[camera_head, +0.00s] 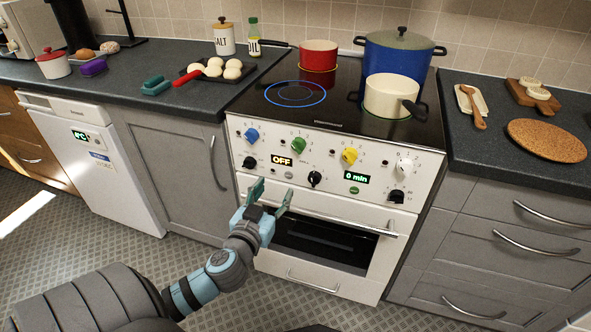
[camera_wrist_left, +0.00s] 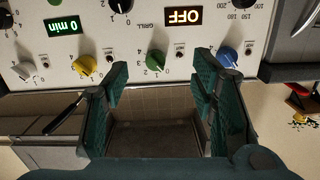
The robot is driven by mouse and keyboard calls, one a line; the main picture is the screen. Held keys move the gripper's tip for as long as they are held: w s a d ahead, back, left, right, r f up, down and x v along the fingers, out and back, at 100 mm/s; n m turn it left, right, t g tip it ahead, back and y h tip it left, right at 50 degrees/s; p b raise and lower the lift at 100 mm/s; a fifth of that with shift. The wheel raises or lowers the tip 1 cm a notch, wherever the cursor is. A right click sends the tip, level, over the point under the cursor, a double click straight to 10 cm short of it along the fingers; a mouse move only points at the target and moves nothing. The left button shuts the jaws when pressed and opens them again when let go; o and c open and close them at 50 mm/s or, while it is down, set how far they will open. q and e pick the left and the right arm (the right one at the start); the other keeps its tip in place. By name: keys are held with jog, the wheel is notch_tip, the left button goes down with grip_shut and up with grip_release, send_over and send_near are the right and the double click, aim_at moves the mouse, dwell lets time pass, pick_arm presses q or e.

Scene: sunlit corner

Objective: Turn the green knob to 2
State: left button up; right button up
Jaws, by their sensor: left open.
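The green knob (camera_head: 298,145) is on the white stove's front panel, between the blue knob (camera_head: 251,135) and the yellow knob (camera_head: 349,156). In the left wrist view the panel is upside down, and the green knob (camera_wrist_left: 155,62) shows just beyond the gap between my fingers. Small numbers ring it; I cannot tell which its pointer marks. My left gripper (camera_head: 271,192) is open and empty, in front of the stove and below the green knob, apart from it. Its teal fingers (camera_wrist_left: 160,84) stand on either side in the wrist view. My right gripper is not in view.
Below the coloured knobs are black knobs (camera_head: 315,178), an OFF display (camera_head: 281,160) and a 0 min display (camera_head: 356,178). A white knob (camera_head: 403,166) is at the right. The oven handle (camera_head: 340,223) crosses below the panel. Pots stand on the hob above.

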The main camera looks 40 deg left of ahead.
aim_at(296, 150)
pick_arm(q)
jog(key=shift+t, duration=0.6)
jog(key=r+x, duration=0.1)
jog(key=x, duration=0.3)
jog(key=r+x, duration=0.1)
jog(key=x, duration=0.4)
jog(key=r+x, duration=0.1)
jog(key=x, duration=0.4)
jog(key=shift+w+d+r, duration=0.15)
jog(key=shift+w+d, duration=0.05)
jog(key=shift+d, duration=0.2)
jog(key=c, duration=1.1)
